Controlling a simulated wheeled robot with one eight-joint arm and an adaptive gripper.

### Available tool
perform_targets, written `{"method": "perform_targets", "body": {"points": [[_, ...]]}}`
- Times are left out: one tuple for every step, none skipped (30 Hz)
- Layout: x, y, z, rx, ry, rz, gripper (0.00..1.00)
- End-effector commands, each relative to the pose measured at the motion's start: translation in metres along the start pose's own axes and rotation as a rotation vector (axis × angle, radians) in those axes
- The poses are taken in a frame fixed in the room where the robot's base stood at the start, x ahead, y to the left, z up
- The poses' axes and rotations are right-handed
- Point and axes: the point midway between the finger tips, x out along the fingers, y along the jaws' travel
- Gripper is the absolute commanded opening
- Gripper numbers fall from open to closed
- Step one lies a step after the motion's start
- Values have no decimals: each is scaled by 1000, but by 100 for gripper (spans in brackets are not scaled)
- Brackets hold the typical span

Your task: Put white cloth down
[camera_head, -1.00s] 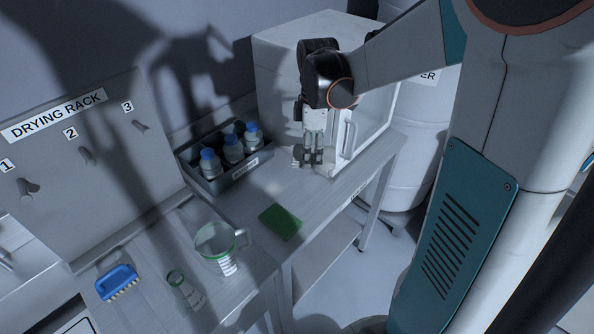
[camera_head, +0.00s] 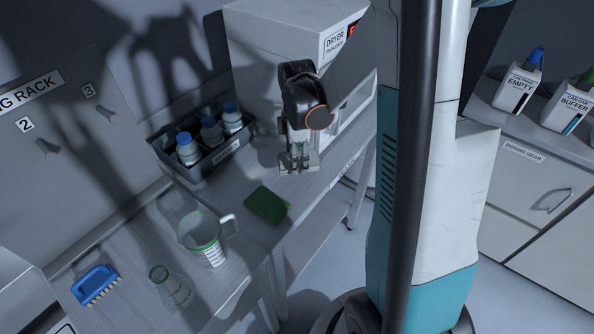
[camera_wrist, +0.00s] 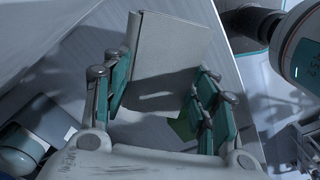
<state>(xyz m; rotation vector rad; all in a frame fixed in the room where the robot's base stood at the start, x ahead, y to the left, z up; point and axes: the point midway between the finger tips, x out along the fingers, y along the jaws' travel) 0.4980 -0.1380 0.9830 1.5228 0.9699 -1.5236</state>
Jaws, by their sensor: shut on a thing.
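The white cloth (camera_wrist: 172,45) shows in the wrist view as a flat, pale, folded square between my fingers. My gripper (camera_wrist: 160,100) is shut on it, with teal-padded fingers on either side. In the head view my gripper (camera_head: 298,162) points down over the right part of the metal bench, in front of the dryer box. The cloth is too small there to make out clearly from the fingertips. I cannot tell whether it touches the bench top.
A green pad (camera_head: 267,204) lies on the bench just in front of my gripper. A dark crate (camera_head: 203,166) of blue-capped bottles stands left of it. The dryer (camera_head: 270,50) stands behind. A green-rimmed jug (camera_head: 203,236), a flask (camera_head: 172,288) and a blue brush (camera_head: 96,284) are front left.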

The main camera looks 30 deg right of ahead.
Motion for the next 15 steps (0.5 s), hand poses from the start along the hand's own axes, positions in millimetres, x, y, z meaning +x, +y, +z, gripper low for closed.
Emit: {"method": "perform_targets", "body": {"points": [[3, 0, 0, 0, 0, 0, 27], [4, 0, 0, 0, 0, 0, 27], [6, 0, 0, 0, 0, 0, 27], [8, 0, 0, 0, 0, 0, 27], [11, 0, 0, 0, 0, 0, 27], [15, 0, 0, 0, 0, 0, 27], [19, 0, 0, 0, 0, 0, 27], [24, 0, 0, 0, 0, 0, 27], [30, 0, 0, 0, 0, 0, 27], [35, 0, 0, 0, 0, 0, 27], [40, 0, 0, 0, 0, 0, 27], [44, 0, 0, 0, 0, 0, 27], [46, 0, 0, 0, 0, 0, 27], [47, 0, 0, 0, 0, 0, 27], [48, 0, 0, 0, 0, 0, 27]]}}
